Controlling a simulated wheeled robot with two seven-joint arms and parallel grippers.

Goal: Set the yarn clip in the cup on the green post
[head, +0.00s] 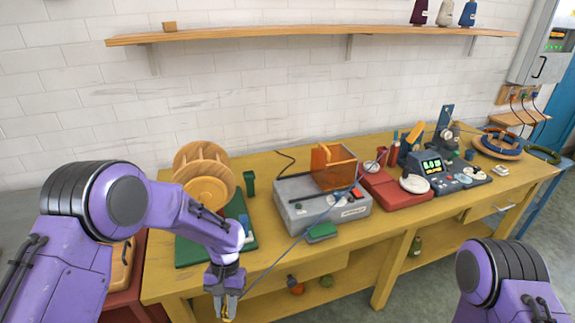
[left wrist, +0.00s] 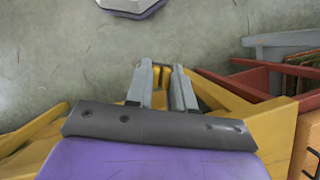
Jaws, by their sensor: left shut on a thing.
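My left gripper (head: 226,303) points down in front of the table's front edge, at the lower left of the head view. It is shut on a small yellow piece, the yarn clip (head: 228,314), which also shows between the fingers in the left wrist view (left wrist: 160,73). A thin grey strand runs from the grey box down toward this gripper. The dark green post (head: 249,184) stands on the table just right of the wooden reel; its cup is too small to make out. My right gripper is out of view; only part of that arm shows.
A wooden reel (head: 204,176) on a green base (head: 190,252) stands at the table's left. A grey box (head: 318,212) with an orange guard (head: 334,166) is at the middle, a red unit (head: 398,194) to its right.

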